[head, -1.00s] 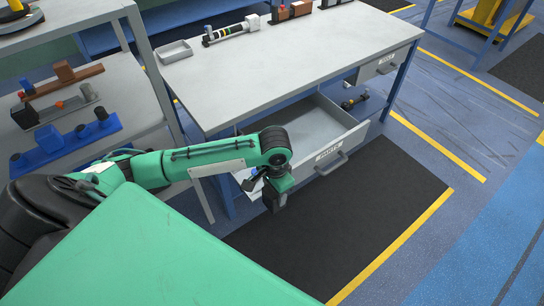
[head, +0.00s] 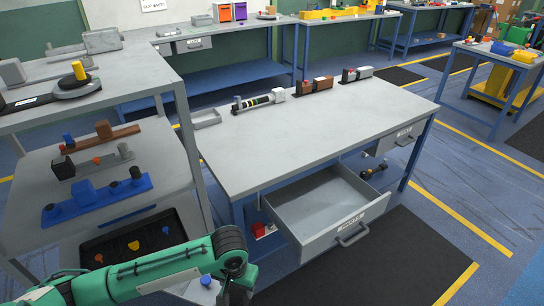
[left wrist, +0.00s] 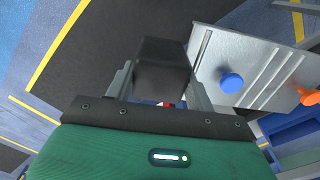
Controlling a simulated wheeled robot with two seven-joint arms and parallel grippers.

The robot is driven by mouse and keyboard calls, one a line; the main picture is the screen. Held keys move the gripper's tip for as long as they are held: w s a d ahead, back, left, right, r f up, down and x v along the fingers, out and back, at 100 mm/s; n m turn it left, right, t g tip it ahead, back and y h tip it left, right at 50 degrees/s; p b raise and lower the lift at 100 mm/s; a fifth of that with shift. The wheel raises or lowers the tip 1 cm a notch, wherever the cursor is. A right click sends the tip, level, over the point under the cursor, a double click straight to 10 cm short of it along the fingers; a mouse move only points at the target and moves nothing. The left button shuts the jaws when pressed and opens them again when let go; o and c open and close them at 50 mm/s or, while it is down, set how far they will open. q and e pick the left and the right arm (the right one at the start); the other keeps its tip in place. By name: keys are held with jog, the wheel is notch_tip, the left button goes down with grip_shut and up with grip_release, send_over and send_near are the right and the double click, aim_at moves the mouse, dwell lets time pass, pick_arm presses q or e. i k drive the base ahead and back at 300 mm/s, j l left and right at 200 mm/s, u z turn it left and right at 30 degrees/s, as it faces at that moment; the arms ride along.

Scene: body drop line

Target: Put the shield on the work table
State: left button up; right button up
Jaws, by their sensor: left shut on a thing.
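The work table (head: 330,140) stands in the middle of the head view, with its front drawer (head: 322,205) open and empty. My left gripper (head: 236,293) is at the bottom edge, low in front of the table's near left corner. In the left wrist view its fingers (left wrist: 160,88) are shut on a dark block (left wrist: 163,62). A pale grey ribbed plate (left wrist: 262,68) with a blue knob lies beside the block; I take block and plate for the shield. Their join is hidden. In the head view, part of the plate (head: 197,293) shows left of the gripper. My right gripper is out of view.
At the table's back edge lie a striped cylinder part (head: 258,101) and brown and grey blocks (head: 316,85). A grey tray (head: 207,118) sits at the back left. The table's front half is clear. A shelf rack (head: 130,180) stands at left.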

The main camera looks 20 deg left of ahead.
aim_at(376, 111)
jog(key=u, duration=1.55)
jog(key=l+u, duration=0.8)
jog(key=u, duration=0.15)
jog(key=k+l+u, duration=0.15)
jog(key=l+u, duration=0.2)
jog(key=u, duration=0.15)
jog(key=k+l+u, duration=0.15)
jog(key=l+u, duration=0.2)
jog(key=u, duration=0.15)
jog(key=k+l+u, duration=0.2)
jog(key=u, duration=0.3)
jog(key=k+l+u, duration=0.2)
jog(key=u, duration=0.25)
jog(key=k+l+u, duration=0.1)
jog(key=k, duration=0.6)
jog(key=k+l, duration=0.25)
jog(key=k, duration=0.45)
jog(key=k+l+z, duration=0.1)
jog(key=k+z, duration=0.25)
jog(key=z, duration=0.15)
jog(key=k+l+z, duration=0.25)
jog(key=z, duration=0.25)
jog(key=k+l+z, duration=0.3)
jog(key=z, duration=0.15)
jog(key=l, duration=0.05)
